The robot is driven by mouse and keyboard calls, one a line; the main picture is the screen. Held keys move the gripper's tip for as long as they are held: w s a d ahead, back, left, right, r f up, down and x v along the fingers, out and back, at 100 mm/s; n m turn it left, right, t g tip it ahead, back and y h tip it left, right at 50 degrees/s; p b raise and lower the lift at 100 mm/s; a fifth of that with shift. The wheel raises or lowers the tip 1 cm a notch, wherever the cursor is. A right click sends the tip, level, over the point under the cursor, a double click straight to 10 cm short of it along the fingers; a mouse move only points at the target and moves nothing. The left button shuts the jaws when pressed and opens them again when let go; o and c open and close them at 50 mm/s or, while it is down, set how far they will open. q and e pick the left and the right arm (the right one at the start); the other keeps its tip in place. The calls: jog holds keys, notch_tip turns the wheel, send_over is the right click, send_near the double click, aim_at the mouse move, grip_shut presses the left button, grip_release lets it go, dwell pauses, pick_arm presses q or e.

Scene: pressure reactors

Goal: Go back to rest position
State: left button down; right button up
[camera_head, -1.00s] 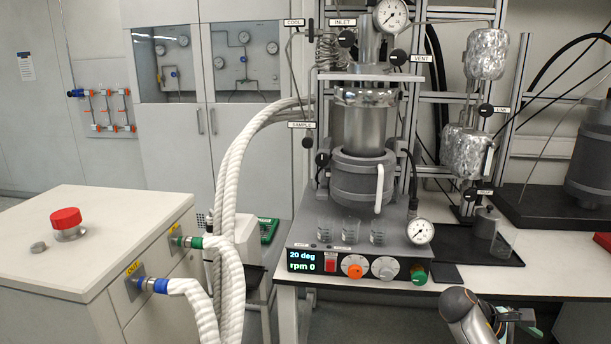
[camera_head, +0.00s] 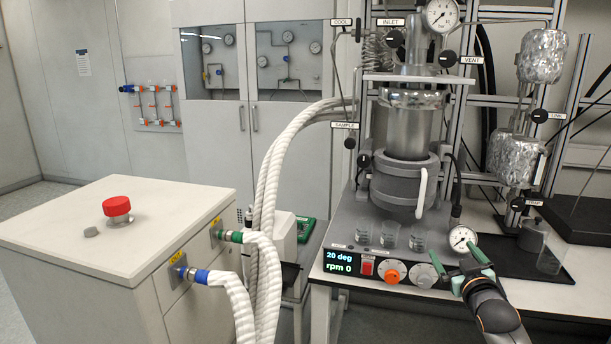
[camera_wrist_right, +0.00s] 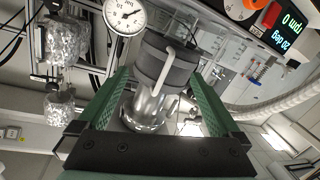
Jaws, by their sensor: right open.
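My right gripper (camera_head: 468,262) is at the front right of the reactor base in the head view. Its green fingers are spread with nothing between them. They overlap the right end of the control panel, just below the lower gauge (camera_head: 462,238); I cannot tell whether they touch it. In the right wrist view the two green fingers (camera_wrist_right: 158,105) stand wide apart, with the reactor (camera_wrist_right: 165,65) seen beyond the gap. My left gripper is not in view.
The reactor vessel (camera_head: 408,130) stands on a base with several small beakers and a control panel reading 20 deg, rpm 0. A white cabinet (camera_head: 70,222) with a red button (camera_head: 117,208) is at left, linked by white hoses (camera_head: 268,190). A black tray (camera_head: 515,256) lies right.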

jog(key=s+a+f+g+y, duration=0.1)
jog(key=s+a+f, duration=0.2)
jog(key=s+f, duration=0.35)
jog(key=s+a+f+g+y, duration=0.1)
jog(key=s+a+f+g, duration=0.2)
jog(key=f, duration=0.7)
jog(key=s+a+f+g, duration=0.1)
jog(key=s+a+f, duration=0.3)
jog(key=s, duration=0.6)
jog(key=s+a+f+g+y, duration=0.1)
jog(key=s+a+f, duration=0.3)
jog(key=s, duration=0.6)
jog(key=s+a+f+g+y, duration=0.1)
jog(key=s+a+f+g, duration=0.1)
jog(key=s+a+f, duration=0.2)
jog(key=s+f, duration=0.3)
jog(key=s, duration=0.4)
jog(key=shift+a+f, duration=0.2)
jog(key=shift+f, duration=0.2)
jog(key=shift+s, duration=0.1)
